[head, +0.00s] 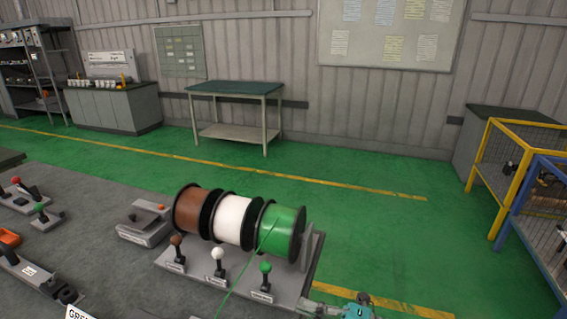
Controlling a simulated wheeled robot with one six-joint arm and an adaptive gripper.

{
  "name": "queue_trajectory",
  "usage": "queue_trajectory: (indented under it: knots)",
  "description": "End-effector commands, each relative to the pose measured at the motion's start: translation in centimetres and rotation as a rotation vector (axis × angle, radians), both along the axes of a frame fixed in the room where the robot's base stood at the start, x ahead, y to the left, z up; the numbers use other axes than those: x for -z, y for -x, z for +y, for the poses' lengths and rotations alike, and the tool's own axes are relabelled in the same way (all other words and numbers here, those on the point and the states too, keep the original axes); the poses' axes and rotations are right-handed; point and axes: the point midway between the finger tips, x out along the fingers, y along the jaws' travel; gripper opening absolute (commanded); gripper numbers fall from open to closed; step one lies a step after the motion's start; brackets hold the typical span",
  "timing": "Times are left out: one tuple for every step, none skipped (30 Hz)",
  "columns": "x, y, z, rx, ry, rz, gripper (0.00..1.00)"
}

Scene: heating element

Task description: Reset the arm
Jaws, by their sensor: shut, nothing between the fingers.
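My arm shows only at the bottom edge of the head view, right of the spool stand, as a small teal and grey part. My gripper (308,306) appears as the small grey end on its left side, low beside the stand's front right corner. It is shut with nothing visible in it. Its lower side is cut off by the frame.
A stand on the grey workbench (85,238) holds brown (190,210), white (230,220) and green (284,232) spools. Levers with matching knobs stand before them. A green strand runs down from the green spool. Green floor lies behind; yellow (482,155) and blue (517,205) railings stand right.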

Motion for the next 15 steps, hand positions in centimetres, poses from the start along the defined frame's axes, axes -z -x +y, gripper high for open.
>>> queue_trajectory:
  knots:
    - [0.5,1.3,0.4,0.002,-0.042,0.004,0.00]
    - [0.5,2.1,0.6,0.008,-0.072,0.005,0.00]
    - [0.6,3.2,0.7,0.015,-0.115,0.002,0.00]
    - [0.6,4.0,0.8,0.022,-0.148,0.003,0.00]
    - [0.6,4.8,0.9,0.031,-0.180,0.004,0.00]
    - [0.6,5.9,0.9,0.043,-0.224,0.006,0.00]
    - [0.6,6.6,0.9,0.054,-0.256,0.008,0.00]
    - [0.6,7.4,0.9,0.064,-0.288,0.012,0.00]
    - [0.5,8.4,0.8,0.080,-0.330,0.018,0.00]
    - [0.5,9.1,0.6,0.094,-0.361,0.023,0.00]
    - [0.6,9.9,0.5,0.107,-0.391,0.031,0.00]
    - [0.5,10.8,0.3,0.128,-0.431,0.039,0.00]
    - [0.5,11.5,0.1,0.144,-0.460,0.049,0.00]
    - [0.6,12.2,-0.2,0.161,-0.489,0.057,0.00]
    - [0.6,13.1,-0.5,0.185,-0.527,0.071,0.00]
